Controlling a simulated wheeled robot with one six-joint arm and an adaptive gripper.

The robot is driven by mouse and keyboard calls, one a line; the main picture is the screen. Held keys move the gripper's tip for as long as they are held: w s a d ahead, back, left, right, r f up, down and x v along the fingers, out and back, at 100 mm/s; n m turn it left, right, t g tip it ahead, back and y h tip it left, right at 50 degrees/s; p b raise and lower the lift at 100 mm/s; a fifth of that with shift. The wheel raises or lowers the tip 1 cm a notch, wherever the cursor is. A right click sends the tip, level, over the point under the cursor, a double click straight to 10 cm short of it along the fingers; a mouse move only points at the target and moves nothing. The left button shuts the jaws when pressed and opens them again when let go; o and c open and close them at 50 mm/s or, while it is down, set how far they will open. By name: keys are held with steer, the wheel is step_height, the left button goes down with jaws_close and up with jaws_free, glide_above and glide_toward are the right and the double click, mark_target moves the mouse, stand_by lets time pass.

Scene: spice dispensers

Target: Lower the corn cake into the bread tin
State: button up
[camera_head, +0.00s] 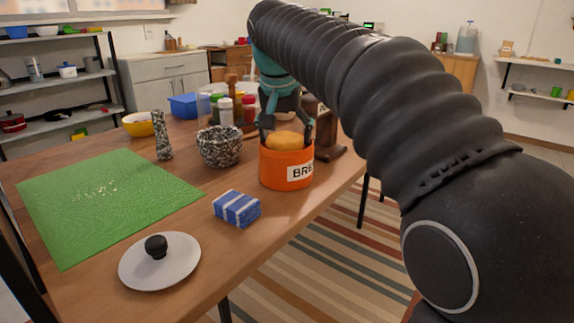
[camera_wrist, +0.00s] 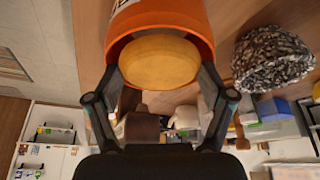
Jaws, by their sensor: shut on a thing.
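The corn cake (camera_head: 286,140) is a round yellow-orange cake at the mouth of the orange bread tin (camera_head: 280,172), which stands on the table and shows part of a "BRE" label. In the wrist view the corn cake (camera_wrist: 158,62) sits within the rim of the bread tin (camera_wrist: 170,18). My gripper (camera_head: 287,135) is above the tin, its two fingers on either side of the cake. In the wrist view my gripper (camera_wrist: 159,75) is shut on the cake, the fingertips at its edges. How deep the cake sits is hard to tell.
A speckled bowl (camera_head: 220,147) stands left of the tin. A blue striped cloth (camera_head: 237,208) and a white lid with black knob (camera_head: 160,262) lie in front. A green mat (camera_head: 105,200) covers the left. Jars (camera_head: 226,110) and a dark wooden stand (camera_head: 330,140) are close behind.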

steer(key=shift+s+f+b, duration=0.1)
steer(key=shift+f+b, duration=0.4)
steer(key=shift+f, duration=0.45)
steer(key=shift+f+b, duration=0.3)
steer(key=shift+f, duration=0.25)
steer(key=c, duration=0.5)
steer(key=shift+o, duration=0.8)
steer(key=shift+f, duration=0.1)
steer(key=o, duration=1.4)
steer(key=shift+s+a, duration=0.1)
steer(key=shift+a, duration=0.05)
steer(key=w+d+v, duration=0.1)
steer(key=v, duration=1.2)
steer(key=s+d+f+p, duration=0.1)
steer(key=s+d+f, duration=0.1)
steer(key=s+d, duration=0.35)
steer(key=s+d+f+p, duration=0.1)
steer(key=s+d+f, duration=0.2)
steer(key=s+f, duration=0.3)
steer(key=s+d+f+n, duration=0.1)
steer(key=s+d+f, duration=0.3)
steer(key=f, duration=0.6)
steer(key=s+d+f+n+t+p, duration=0.1)
steer(key=s+d+f, duration=0.3)
steer(key=s+f, duration=0.4)
steer(key=shift+f+y+p, duration=0.3)
steer(key=shift+f+y, duration=0.1)
steer(key=shift+f, duration=0.15)
